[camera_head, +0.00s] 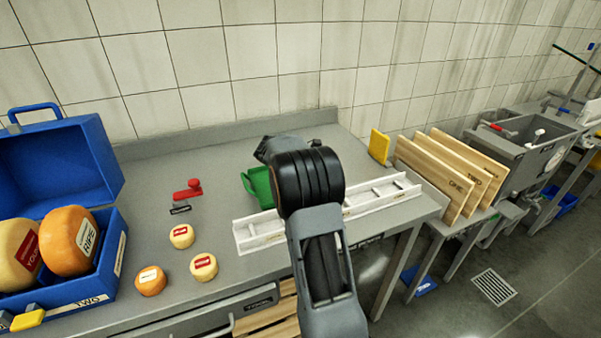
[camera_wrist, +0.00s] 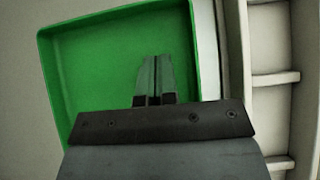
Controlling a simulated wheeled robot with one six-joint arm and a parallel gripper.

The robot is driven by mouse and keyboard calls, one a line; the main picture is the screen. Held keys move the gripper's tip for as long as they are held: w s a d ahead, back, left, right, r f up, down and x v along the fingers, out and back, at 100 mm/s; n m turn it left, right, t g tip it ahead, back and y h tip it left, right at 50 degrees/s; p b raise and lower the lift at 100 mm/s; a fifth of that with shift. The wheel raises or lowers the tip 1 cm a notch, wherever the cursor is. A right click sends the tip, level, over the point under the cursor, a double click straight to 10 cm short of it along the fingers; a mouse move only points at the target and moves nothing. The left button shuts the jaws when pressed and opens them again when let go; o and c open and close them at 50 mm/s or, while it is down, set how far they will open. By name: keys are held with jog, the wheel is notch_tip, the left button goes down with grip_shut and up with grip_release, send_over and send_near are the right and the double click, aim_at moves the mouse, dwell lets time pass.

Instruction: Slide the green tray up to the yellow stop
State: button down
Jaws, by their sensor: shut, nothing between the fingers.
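The green tray (camera_head: 255,184) lies on the grey worktop behind my arm, which hides its right part in the head view. The wrist view shows the tray (camera_wrist: 95,70) as a shallow square with raised rims. My gripper (camera_wrist: 154,60) is shut and empty, its fingertips over the tray's inside. I cannot tell whether they touch its floor. The yellow stop (camera_head: 379,146) stands upright at the worktop's right end, to the right of the tray and apart from it.
A white slotted rail (camera_head: 262,235) runs across the worktop in front of the tray, up to the right. Small cheeses (camera_head: 204,267) and a red object (camera_head: 188,190) lie left. A blue case (camera_head: 60,165) with cheese wheels stands far left. Wooden boards (camera_head: 435,175) stand right.

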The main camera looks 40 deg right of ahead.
jog(key=d, duration=0.1)
jog(key=d+f, duration=0.1)
jog(key=s+d, duration=0.1)
jog(key=d, duration=0.1)
jog(key=shift+d+f, duration=0.1)
jog(key=shift+f, duration=0.2)
jog(key=shift+s+d, duration=0.2)
jog(key=shift+d, duration=0.45)
